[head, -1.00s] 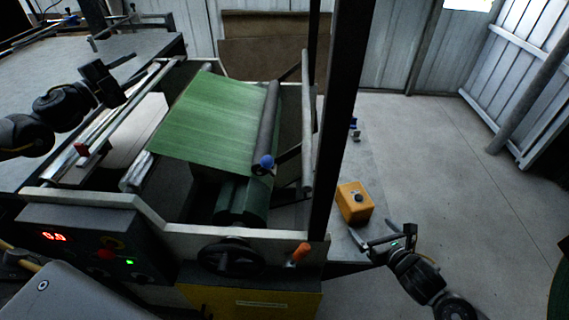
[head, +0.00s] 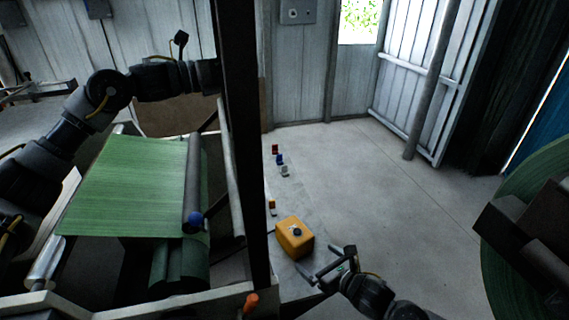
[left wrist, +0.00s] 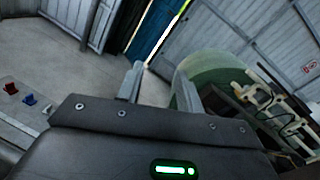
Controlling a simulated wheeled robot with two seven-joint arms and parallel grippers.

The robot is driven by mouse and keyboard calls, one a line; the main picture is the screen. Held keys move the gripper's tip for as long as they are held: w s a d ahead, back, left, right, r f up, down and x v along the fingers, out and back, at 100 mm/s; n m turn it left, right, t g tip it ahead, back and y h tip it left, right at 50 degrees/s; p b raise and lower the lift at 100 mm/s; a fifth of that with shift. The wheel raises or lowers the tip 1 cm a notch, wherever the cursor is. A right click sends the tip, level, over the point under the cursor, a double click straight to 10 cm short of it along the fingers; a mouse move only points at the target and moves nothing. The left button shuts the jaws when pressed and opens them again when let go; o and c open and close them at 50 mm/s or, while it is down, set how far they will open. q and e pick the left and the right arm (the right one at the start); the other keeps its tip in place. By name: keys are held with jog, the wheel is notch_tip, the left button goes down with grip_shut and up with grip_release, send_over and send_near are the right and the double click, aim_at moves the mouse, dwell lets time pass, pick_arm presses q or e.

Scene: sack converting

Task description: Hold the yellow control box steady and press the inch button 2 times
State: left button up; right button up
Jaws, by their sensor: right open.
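The yellow control box (head: 289,243) stands on a narrow grey ledge right of the dark post in the head view. A dark round button (head: 297,231) shows on its top; its label cannot be read. My right gripper (head: 325,269) is open and empty, just to the lower right of the box and apart from it. My left arm reaches in from the left above the machine, its end partly behind the dark post. In the left wrist view my left gripper (left wrist: 159,88) has its two fingers apart with nothing between them.
The dark upright post (head: 245,150) stands between my left arm and the box. Green web (head: 130,185) runs over the machine's rollers. Small red, blue and grey items (head: 280,159) lie farther along the ledge. A large green roll (head: 520,210) is at right. Open floor lies between.

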aim_at(298, 245)
pick_arm(q)
jog(key=s+d+f+m+g+y, duration=0.1)
jog(key=d+f+g+y, duration=0.3)
jog(key=f, duration=0.6)
jog(key=s+d+f+m+y, duration=0.1)
jog(key=s+d+f, duration=0.1)
jog(key=d+f, duration=0.55)
jog(key=s+f+m+g+y, duration=0.1)
jog(key=s+f+y, duration=0.1)
jog(key=f, duration=0.6)
jog(key=s+a+f+m+g+y, duration=0.1)
jog(key=s+f+y, duration=0.2)
jog(key=f+y, duration=0.2)
notch_tip(298, 245, down, 4)
jog(key=shift+s+a+r+m+g, duration=0.15)
jog(key=shift+s+a+m+g, duration=0.05)
jog(key=shift+a+m+g, duration=0.1)
pick_arm(e)
jog(key=x, duration=1.1)
jog(key=shift+r, duration=0.15)
pick_arm(q)
jog(key=shift+c, duration=0.2)
pick_arm(e)
jog(key=shift+s, duration=0.1)
jog(key=c, duration=1.2)
pick_arm(q)
grip_shut()
